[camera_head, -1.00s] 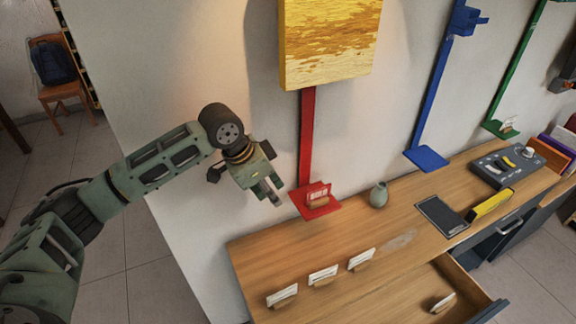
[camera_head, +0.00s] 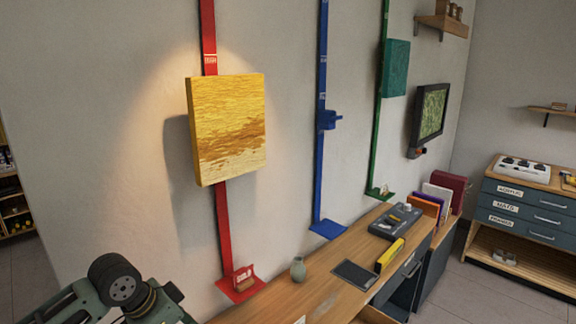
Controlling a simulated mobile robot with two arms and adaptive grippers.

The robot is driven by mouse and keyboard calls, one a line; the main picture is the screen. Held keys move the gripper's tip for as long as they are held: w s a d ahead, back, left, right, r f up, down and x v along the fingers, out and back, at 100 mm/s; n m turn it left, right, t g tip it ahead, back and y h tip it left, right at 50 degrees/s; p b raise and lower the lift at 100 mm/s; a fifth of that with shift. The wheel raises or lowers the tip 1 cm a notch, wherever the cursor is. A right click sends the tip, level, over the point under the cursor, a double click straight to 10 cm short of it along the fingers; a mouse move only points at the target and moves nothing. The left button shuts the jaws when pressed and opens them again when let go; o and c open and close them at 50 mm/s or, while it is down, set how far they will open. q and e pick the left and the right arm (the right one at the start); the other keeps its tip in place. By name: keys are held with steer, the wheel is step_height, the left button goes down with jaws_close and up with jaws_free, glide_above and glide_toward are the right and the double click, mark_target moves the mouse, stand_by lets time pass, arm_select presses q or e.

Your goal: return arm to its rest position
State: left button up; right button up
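My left arm comes in at the bottom left of the head view. Its wrist shows, but the fingers of my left gripper are cut off or hidden at the bottom edge. My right arm and gripper are out of view. The yellow painting (camera_head: 228,128) hangs on the red wall strip (camera_head: 223,225), with a spotlight glow behind it.
The wooden counter (camera_head: 325,290) runs along the wall. It carries a green vase (camera_head: 298,269), a dark tablet (camera_head: 355,274), a yellow bar (camera_head: 390,254) and a control box (camera_head: 395,221). Blue (camera_head: 321,170) and green (camera_head: 376,140) strips rise behind. A drawer cabinet (camera_head: 528,215) stands at right.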

arm_select(q)
steer(key=s+d+f, duration=1.1)
steer(key=s, duration=0.1)
steer(key=s+a+f+n+y, duration=0.1)
steer(key=s+a+n+y, duration=0.1)
steer(key=s+a+n, duration=0.35)
steer(key=s+a+f+n+y, duration=0.1)
steer(key=s+a+n, duration=0.15)
steer(key=s, duration=0.65)
steer(key=s+a+f+m+g+b, duration=0.1)
steer(key=s+f+b, duration=0.1)
steer(key=f, duration=1.4)
steer(key=s+f+b, duration=0.2)
steer(key=f, duration=1.4)
steer(key=s+a+f+g+b, duration=0.1)
steer(key=s+a+f, duration=0.2)
steer(key=s+f, duration=1.2)
steer(key=shift+s+f+b, duration=0.3)
steer(key=shift+f+b, duration=0.1)
steer(key=shift+f, duration=0.35)
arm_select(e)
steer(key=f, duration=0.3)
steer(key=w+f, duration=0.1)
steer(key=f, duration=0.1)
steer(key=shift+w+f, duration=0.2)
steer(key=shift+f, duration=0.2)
